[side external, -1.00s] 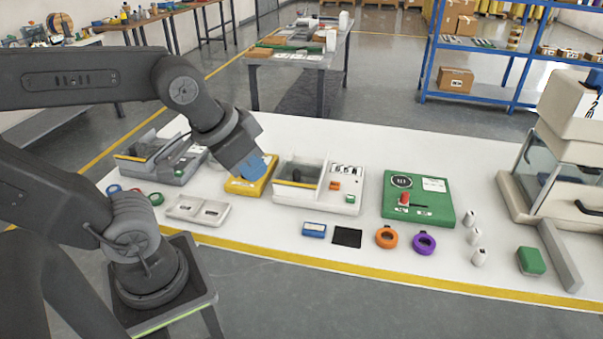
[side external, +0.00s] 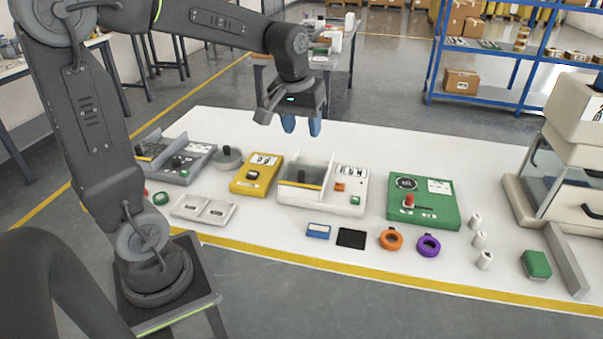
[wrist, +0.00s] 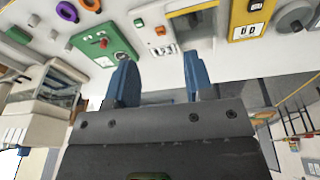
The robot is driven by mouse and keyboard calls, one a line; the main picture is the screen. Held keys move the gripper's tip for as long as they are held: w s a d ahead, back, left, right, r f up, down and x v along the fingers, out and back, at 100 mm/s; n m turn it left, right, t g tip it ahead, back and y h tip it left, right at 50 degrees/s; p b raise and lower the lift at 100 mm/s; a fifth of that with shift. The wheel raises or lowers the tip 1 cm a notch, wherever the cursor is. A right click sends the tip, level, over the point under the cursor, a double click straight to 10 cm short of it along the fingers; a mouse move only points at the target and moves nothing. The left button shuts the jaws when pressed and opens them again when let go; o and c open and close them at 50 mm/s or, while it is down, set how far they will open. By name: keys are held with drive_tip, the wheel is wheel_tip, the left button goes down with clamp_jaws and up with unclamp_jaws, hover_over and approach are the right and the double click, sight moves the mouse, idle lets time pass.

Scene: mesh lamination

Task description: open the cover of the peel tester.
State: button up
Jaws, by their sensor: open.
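A white machine (side external: 343,205) stands mid-table with a smoky clear-walled section on its left and orange and green buttons on its right. A grey machine (side external: 190,172) at the far left has a similar clear panel and a dark knob. No label is readable, so I cannot tell which is the peel tester, nor how the covers sit. My gripper (side external: 301,126) points down with blue fingers apart and empty, above the table behind the white machine. The fingers also show in the wrist view (wrist: 158,65), with the white machine (wrist: 162,50) beyond them.
A yellow device (side external: 245,187) and a grey round part (side external: 228,158) stand left of the white machine. A green device (side external: 440,212) with a red knob is right. A white tray (side external: 203,221), blue block (side external: 318,231), dark square (side external: 351,239) and orange ring (side external: 391,239) lie in front.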

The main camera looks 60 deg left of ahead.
sight(301, 172)
drive_tip(key=w+a+f+n+g, duration=0.2)
drive_tip(key=w+a+f+n, duration=0.35)
drive_tip(key=a+f, duration=0.4)
drive_tip(key=shift+m+h, duration=0.3)
drive_tip(key=shift+m, duration=0.05)
drive_tip(key=f, duration=0.4)
drive_tip(key=a+f, duration=0.1)
drive_tip(key=f, duration=0.7)
drive_tip(key=shift+w+a, duration=0.25)
drive_tip(key=shift+w, duration=0.15)
drive_tip(key=shift+c, duration=0.2)
clamp_jaws()
